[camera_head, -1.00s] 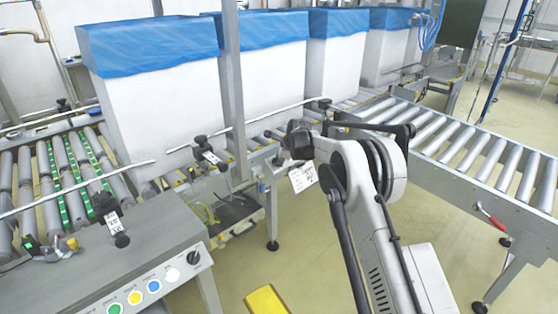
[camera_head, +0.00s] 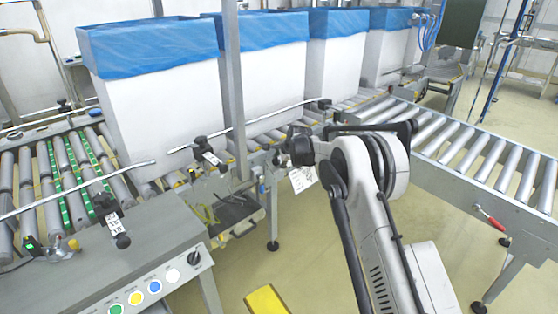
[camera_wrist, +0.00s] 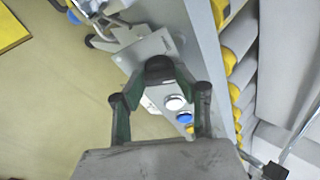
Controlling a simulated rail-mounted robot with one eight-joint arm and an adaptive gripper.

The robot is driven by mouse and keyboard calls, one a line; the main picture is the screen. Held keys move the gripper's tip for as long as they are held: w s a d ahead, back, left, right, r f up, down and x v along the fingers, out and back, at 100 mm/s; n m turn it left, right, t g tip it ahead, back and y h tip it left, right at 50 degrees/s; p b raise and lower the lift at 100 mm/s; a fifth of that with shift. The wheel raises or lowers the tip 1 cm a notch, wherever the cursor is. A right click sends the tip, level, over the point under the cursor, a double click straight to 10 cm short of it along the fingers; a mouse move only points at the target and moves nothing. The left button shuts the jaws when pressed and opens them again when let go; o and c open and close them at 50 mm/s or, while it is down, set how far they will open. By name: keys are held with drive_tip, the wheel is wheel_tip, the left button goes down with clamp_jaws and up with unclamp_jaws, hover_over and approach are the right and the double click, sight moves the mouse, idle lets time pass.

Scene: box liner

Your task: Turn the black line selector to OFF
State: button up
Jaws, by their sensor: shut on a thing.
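In the wrist view my gripper (camera_wrist: 158,72) has its two green, black-tipped fingers closed together on a dark round thing, which looks like the knob of the black line selector. The fingertips hide most of it, so its pointer direction cannot be read. White (camera_wrist: 175,102) and blue (camera_wrist: 184,117) buttons sit just below the fingertips. In the head view my arm hides the fingers and that panel. Another black selector knob (camera_head: 194,258) is in plain view on the front panel (camera_head: 185,272) at lower left, with nothing touching it.
Roller conveyors lie at the left (camera_head: 62,165) and right (camera_head: 470,145). White boxes with blue liners (camera_head: 160,105) stand along the back. A grey upright post (camera_head: 234,90) is left of my arm. A yellow object (camera_head: 265,300) is at the bottom, with open floor around it.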

drive_tip(key=shift+n, duration=1.6)
drive_tip(key=o, duration=0.9)
drive_tip(key=shift+c, duration=0.2)
drive_tip(key=v, duration=1.2)
drive_tip(key=shift+s+d+f, duration=0.15)
drive_tip(key=shift+f, duration=0.05)
